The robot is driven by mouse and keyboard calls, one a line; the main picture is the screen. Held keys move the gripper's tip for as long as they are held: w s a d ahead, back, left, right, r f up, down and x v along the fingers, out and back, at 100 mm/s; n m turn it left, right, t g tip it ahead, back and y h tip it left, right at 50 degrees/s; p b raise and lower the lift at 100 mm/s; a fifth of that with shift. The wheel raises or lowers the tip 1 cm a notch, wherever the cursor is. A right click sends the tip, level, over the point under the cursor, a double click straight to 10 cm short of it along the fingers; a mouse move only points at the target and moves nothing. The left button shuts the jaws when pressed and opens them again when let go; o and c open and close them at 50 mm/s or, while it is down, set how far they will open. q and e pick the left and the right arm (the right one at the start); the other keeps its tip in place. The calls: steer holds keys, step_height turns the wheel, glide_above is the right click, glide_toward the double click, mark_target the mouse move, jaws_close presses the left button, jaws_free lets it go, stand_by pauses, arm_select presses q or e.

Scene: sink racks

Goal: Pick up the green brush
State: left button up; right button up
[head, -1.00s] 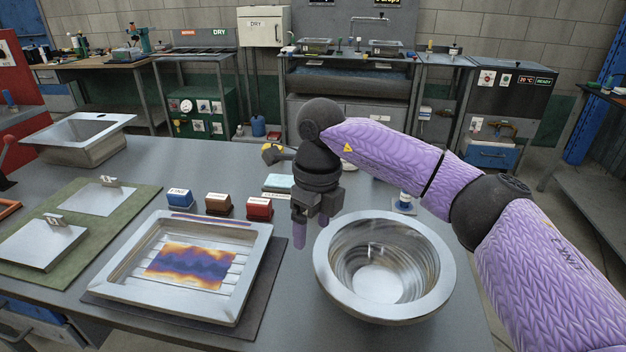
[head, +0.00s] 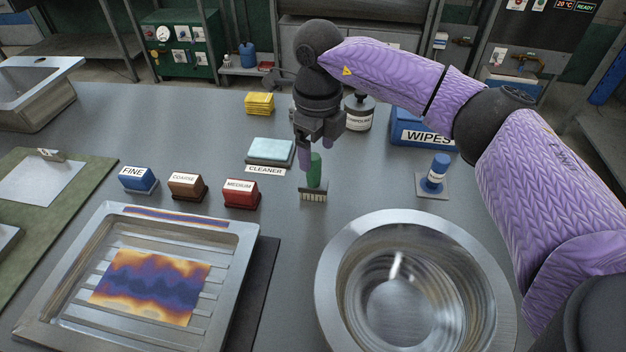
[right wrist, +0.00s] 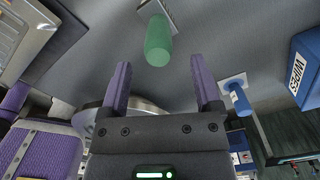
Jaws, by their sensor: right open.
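The green brush (head: 315,170) stands upright on the grey table, with its pale bristle head down and its green handle up. In the right wrist view the green handle (right wrist: 158,42) lies beyond the fingertips, roughly centred between their lines. My right gripper (head: 314,165) is open and empty, pointing down at the brush from above. Its two purple fingers (right wrist: 162,75) are spread apart. In the head view the handle's top shows between the fingers; I cannot tell whether they overlap it in depth. My left gripper is not in view.
A steel bowl (head: 334,290) stands in front of the brush. A steel tray (head: 240,250) is front left. Bare table surrounds the brush.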

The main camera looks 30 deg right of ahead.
mark_target(314, 157)
steer(key=f, duration=0.2)
steer(key=f+b, duration=0.1)
steer(key=f, duration=0.1)
steer(key=shift+w+a+f+b, duration=0.15)
steer(key=shift+w+f+b, duration=0.05)
steer(key=shift+f+b, duration=0.1)
steer(key=shift+r, duration=0.15)
jaws_close()
